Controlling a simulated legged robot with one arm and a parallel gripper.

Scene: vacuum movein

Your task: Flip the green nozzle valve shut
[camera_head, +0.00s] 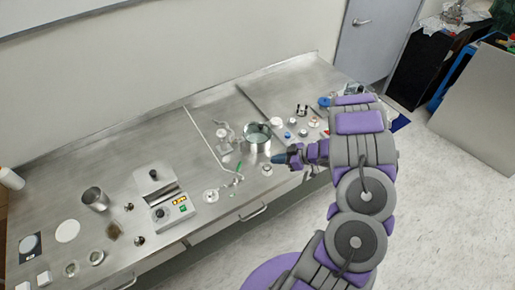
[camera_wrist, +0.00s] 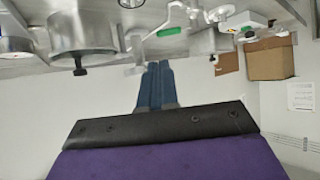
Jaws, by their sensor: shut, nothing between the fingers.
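The green nozzle valve (camera_head: 239,167) is a small green lever on a pale metal fitting near the front of the steel bench. It also shows in the wrist view as a green piece (camera_wrist: 168,32) on a pale metal arm, just above and right of my fingertips in the picture. My gripper (camera_head: 276,158) points left towards the valve, apart from it, with its blue fingers right of the fitting. In the wrist view my gripper (camera_wrist: 158,66) has its two fingers together with nothing between them. The wrist picture appears upside down, with the bench at the top.
A metal pot (camera_head: 257,143) stands just behind my gripper. A small knobbed jar (camera_head: 267,170) stands close to my fingertips. A machine with green buttons (camera_head: 167,200) and a metal beaker (camera_head: 95,198) are at the left. Several small jars stand at the right.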

